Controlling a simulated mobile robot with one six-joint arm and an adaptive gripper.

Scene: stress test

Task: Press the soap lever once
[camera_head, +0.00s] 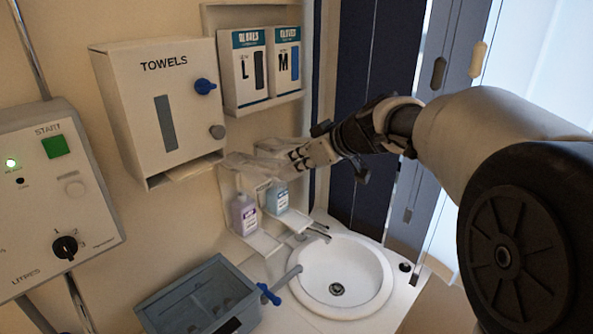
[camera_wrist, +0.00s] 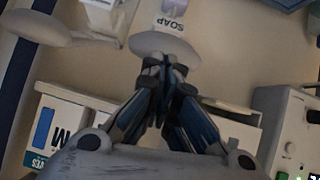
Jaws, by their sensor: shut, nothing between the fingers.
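The soap dispenser holds a bottle of purple liquid (camera_head: 243,214) on the wall above the sink. Its pale, rounded soap lever (camera_head: 240,162) sticks out above the bottle. In the wrist view, which is upside down, the SOAP label (camera_wrist: 169,23) shows with the oval lever (camera_wrist: 150,42) just below it. My gripper (camera_head: 294,156) is shut and empty. In the wrist view the closed fingertips (camera_wrist: 166,64) overlap the lever's near edge; I cannot tell whether they touch it. In the head view, my gripper is right of this lever.
A second dispenser with a blue bottle (camera_head: 277,198) stands close on the right; its lever (camera_wrist: 35,25) is at the wrist view's left. A towel box (camera_head: 140,110) and glove boxes (camera_head: 243,70) hang above. The sink (camera_head: 350,262) and a grey bin (camera_head: 180,295) are below.

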